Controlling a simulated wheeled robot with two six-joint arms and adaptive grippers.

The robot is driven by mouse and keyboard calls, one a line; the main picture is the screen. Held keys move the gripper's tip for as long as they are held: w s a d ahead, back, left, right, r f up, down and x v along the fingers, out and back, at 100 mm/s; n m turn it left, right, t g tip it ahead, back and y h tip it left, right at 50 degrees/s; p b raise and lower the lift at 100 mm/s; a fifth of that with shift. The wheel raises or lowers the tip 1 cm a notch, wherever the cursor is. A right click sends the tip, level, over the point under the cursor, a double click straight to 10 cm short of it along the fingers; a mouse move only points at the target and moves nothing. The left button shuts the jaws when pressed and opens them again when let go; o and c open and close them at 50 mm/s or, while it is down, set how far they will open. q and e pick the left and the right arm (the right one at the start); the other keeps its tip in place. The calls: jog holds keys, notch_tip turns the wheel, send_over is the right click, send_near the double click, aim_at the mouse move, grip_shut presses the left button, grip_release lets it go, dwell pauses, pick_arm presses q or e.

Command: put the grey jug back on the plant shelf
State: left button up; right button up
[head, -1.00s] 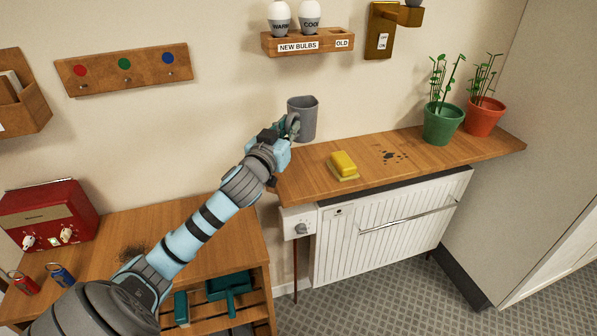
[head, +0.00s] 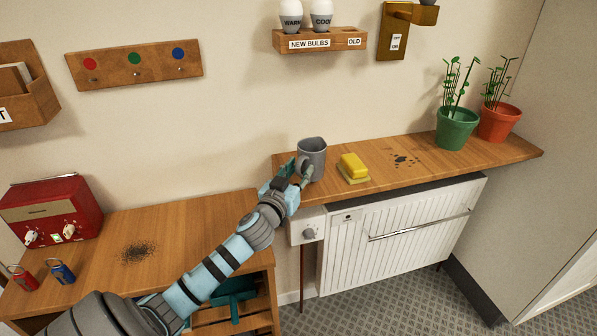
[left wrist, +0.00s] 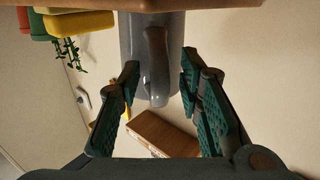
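The grey jug (head: 313,152) stands upright at the left end of the wooden plant shelf (head: 425,163), left of a yellow block. My left gripper (head: 300,178) is at the jug's near left side. In the left wrist view the jug (left wrist: 172,28) appears upside down, its base against the shelf (left wrist: 190,5). Its handle (left wrist: 157,65) lies between the fingers of the left gripper (left wrist: 159,68), with gaps on both sides, so the gripper is open around the handle. My right gripper is not in view.
The yellow block (head: 353,165) sits on a dish right of the jug. Dark specks (head: 404,160), a green pot (head: 456,128) and a terracotta pot (head: 498,122) are farther right. A bulb rack (head: 320,41) hangs above; a white radiator (head: 400,235) is below.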

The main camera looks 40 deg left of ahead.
pick_arm(q)
jog(key=v, duration=1.2)
jog(key=shift+r, duration=0.1)
